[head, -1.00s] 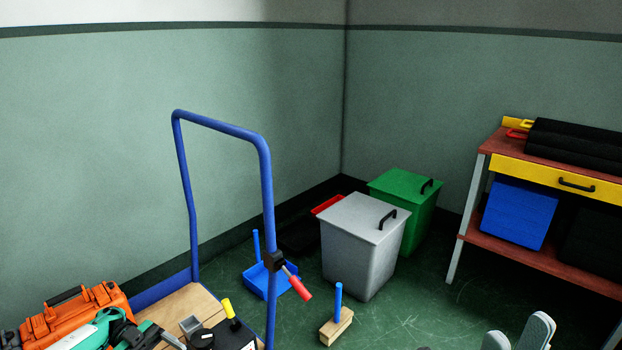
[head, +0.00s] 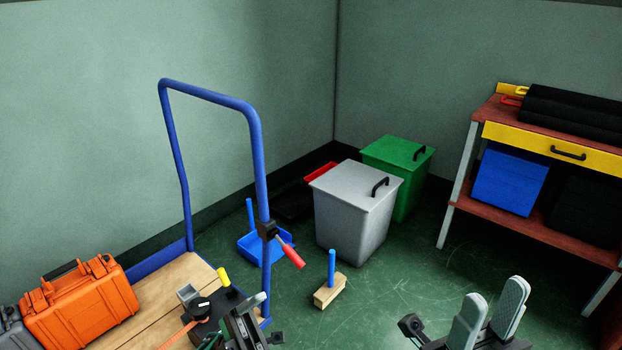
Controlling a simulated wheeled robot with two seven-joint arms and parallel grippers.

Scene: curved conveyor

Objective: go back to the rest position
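My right gripper (head: 490,306) is at the bottom right of the head view, its two pale grey fingers pointing up and standing apart. Nothing is between them, and green floor shows behind. My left gripper (head: 248,322) is at the bottom edge, in front of the right end of the blue cart, seen edge-on. Its fingers overlap in the picture, so I cannot tell how far apart they are or whether anything is between them. Most of both arms is out of view.
A blue-framed cart (head: 150,305) with a wooden deck carries an orange case (head: 85,308). Behind stand a grey bin (head: 350,220), a green bin (head: 405,190), a blue dustpan (head: 255,246) and a brush (head: 327,291). A workbench (head: 520,224) is at right.

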